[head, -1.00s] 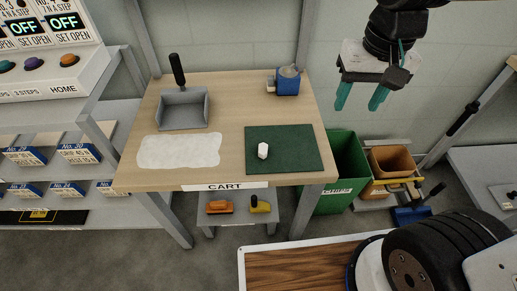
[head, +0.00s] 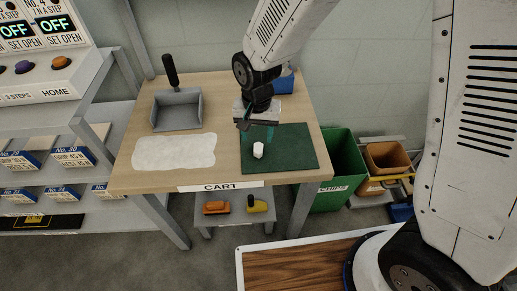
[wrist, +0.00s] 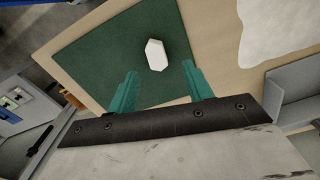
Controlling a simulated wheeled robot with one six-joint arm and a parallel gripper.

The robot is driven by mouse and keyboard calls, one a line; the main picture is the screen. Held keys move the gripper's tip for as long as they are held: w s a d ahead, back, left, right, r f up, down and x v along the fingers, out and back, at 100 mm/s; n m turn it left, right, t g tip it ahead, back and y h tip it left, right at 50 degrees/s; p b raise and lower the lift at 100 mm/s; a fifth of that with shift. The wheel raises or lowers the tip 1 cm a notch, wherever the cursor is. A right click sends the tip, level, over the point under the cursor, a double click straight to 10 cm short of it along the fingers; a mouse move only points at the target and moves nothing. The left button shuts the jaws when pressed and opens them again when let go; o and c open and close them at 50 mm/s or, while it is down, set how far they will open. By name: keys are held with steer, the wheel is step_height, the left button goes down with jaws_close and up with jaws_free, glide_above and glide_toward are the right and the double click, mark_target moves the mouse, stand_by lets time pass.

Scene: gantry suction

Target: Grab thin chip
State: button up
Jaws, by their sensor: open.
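A small white chip-like block (head: 258,150) lies on the dark green mat (head: 295,150) on the cart's wooden top. It also shows in the wrist view (wrist: 156,55), just beyond the fingertips and roughly between their lines. My gripper (head: 257,133) hangs over the back left part of the mat, with its teal fingers pointing down. In the wrist view my gripper (wrist: 162,78) is open, with nothing between the fingers. The block is apart from both fingers.
A grey dustpan (head: 177,110) and a white flat patch (head: 174,152) are on the left of the cart top (head: 224,110). A blue box (head: 285,83) stands behind my gripper, partly hidden. A green bin (head: 337,175) stands right of the cart.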

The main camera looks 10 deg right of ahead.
mark_target(258, 146)
step_height(258, 146, down, 5)
steer(key=shift+d+r, duration=0.15)
steer(key=shift+r, duration=0.05)
steer(key=c, duration=1.1)
steer(key=shift+o, duration=0.2)
